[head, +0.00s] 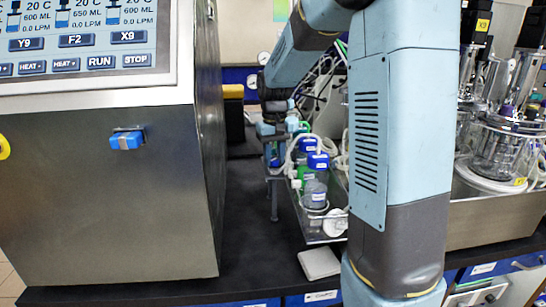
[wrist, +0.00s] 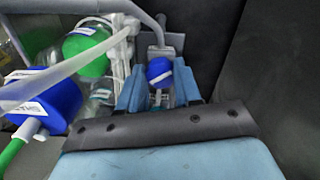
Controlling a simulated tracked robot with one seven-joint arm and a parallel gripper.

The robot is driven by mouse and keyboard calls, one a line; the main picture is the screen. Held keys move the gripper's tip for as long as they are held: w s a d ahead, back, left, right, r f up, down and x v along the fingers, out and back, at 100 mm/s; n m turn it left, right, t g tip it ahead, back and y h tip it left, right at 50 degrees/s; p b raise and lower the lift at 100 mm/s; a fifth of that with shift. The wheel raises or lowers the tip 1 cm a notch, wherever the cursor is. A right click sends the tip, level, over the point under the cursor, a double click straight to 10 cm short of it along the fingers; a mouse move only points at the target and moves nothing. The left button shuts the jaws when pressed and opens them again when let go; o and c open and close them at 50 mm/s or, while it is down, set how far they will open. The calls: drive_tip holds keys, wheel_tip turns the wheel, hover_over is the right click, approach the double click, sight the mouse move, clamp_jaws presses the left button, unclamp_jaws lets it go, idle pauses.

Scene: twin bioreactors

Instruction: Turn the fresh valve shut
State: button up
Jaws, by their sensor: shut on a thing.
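A valve with a round blue knob (wrist: 159,71) and a pale stripe across it sits on a grey bracket, with a grey hose running to it, in the wrist view. I take it for the fresh valve; no label on it is readable. My gripper (wrist: 158,91) has its two light-blue fingers on either side of the knob and is shut on it. The stripe runs roughly sideways, a little tilted. In the head view my gripper (head: 274,154) is small at the bench's far side, beside the bottles, and the knob cannot be made out there.
A bottle with a blue cap (wrist: 45,98) and one with a green cap (wrist: 88,50) stand close left of my gripper, with hoses over them. A steel console (head: 105,200) with a blue knob (head: 127,140) is at left. Glass vessels (head: 500,150) stand at right.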

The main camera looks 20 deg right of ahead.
sight(273, 160)
drive_tip(key=m, duration=0.3)
drive_tip(key=shift+w+a+m, duration=0.1)
drive_tip(key=shift+m, duration=0.2)
drive_tip(key=shift+r+m, duration=0.1)
drive_tip(key=shift+m, duration=1.6)
drive_tip(key=o, duration=1)
drive_tip(key=shift+o, duration=0.2)
wheel_tip(273, 160, up, 14)
drive_tip(key=shift+f, duration=0.25)
